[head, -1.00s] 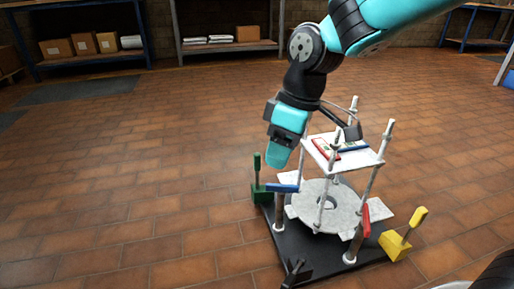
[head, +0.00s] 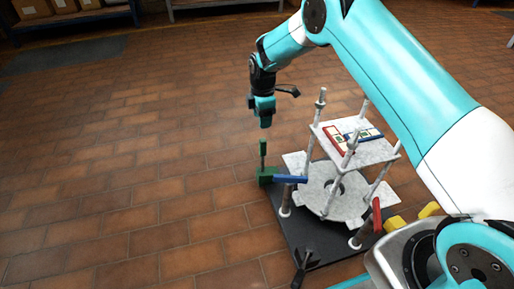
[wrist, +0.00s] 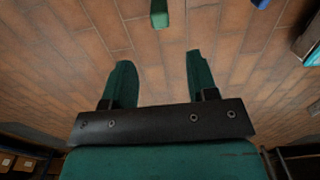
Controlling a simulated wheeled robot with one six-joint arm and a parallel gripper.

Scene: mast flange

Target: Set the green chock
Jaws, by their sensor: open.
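The green chock (head: 267,176) has an upright green handle and sits at the left edge of the black base, by the blue bar (head: 291,179). My gripper (head: 264,120) points down, open and empty, just above the handle in the head view, with a gap between them. In the wrist view, the two green fingers of my gripper (wrist: 160,75) are spread apart with only floor between them. Part of the green chock (wrist: 160,12) shows at the top edge there, beyond the fingertips.
The black base (head: 325,247) carries a grey round flange (head: 345,207) and posts holding a white plate (head: 375,155). A red bar (head: 377,214) and a yellow chock (head: 395,223), partly hidden by my body, are on the right. The brick floor (head: 130,190) to the left is clear.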

